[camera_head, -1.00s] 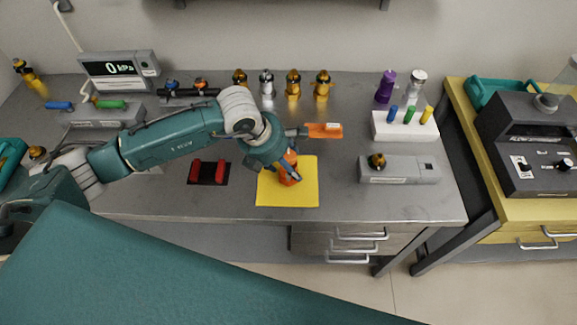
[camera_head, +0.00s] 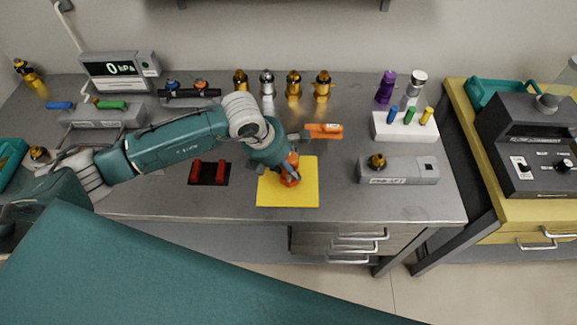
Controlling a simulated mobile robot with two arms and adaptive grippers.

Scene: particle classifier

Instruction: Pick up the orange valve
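The orange valve (camera_head: 293,161) stands on a yellow mat (camera_head: 305,198) near the front of the grey workbench. My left gripper (camera_head: 288,178) reaches down from the upper left and is right at the valve. It hides much of the valve, and orange shows on both sides of a finger. I cannot tell whether its fingers touch or hold the valve. My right gripper is not in view.
An orange-handled part (camera_head: 324,130) lies just behind the mat. A dark holder with red pieces (camera_head: 208,172) is to the left, and a grey box (camera_head: 400,170) to the right. Several brass and silver fittings (camera_head: 293,86) stand at the back.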

